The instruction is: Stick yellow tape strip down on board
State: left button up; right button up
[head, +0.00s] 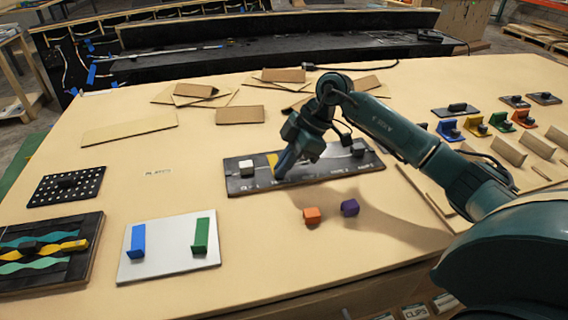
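A yellow strip (271,159) shows on the long black board (340,168), just left of and partly behind my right gripper (281,174). Its lower part is hidden by the gripper. My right gripper points down at the board's left half, its fingertips close to the surface. I cannot tell whether it touches the strip or whether its fingers are parted. A white block (246,168) sits at the board's left end and a grey block (358,150) toward its right end. My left gripper is not in view.
An orange cube (312,215) and a purple cube (349,207) lie in front of the board. A white panel (175,262) with upright blue (138,241) and green (201,235) strips lies front left. Cardboard pieces (240,114) lie behind.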

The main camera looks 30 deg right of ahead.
jog(key=o, duration=0.5)
jog(key=shift+f, duration=0.15)
jog(key=v, duration=1.3)
jog(key=shift+s+b, duration=0.1)
jog(key=shift+b, duration=0.25)
